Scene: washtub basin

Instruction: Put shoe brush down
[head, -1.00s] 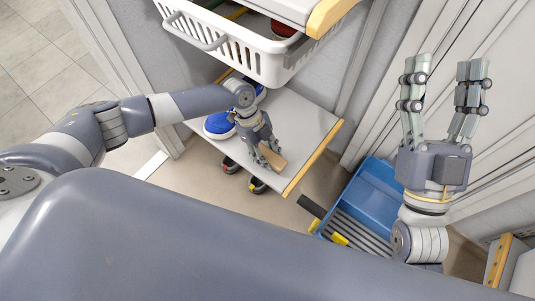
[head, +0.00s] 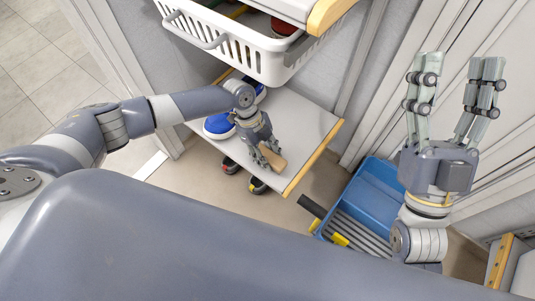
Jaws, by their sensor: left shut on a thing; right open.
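The shoe brush (head: 273,157) is a small tan block at my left gripper's fingertips, over the grey shelf board with a wooden edge (head: 310,128). My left gripper (head: 267,158) is shut on the brush. The brush is low over the board, near its front; I cannot tell whether it touches the surface. The gripper's fingers hide part of it. My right gripper (head: 456,92) is open and empty, raised at the right with its fingers pointing up.
Blue shoes (head: 218,126) stand on the board behind my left gripper. A white basket (head: 232,45) hangs above. Dark shoes (head: 257,186) lie below the board. A blue bucket (head: 370,197) with a yellow-marked handle stands on the floor at right. The board's right part is clear.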

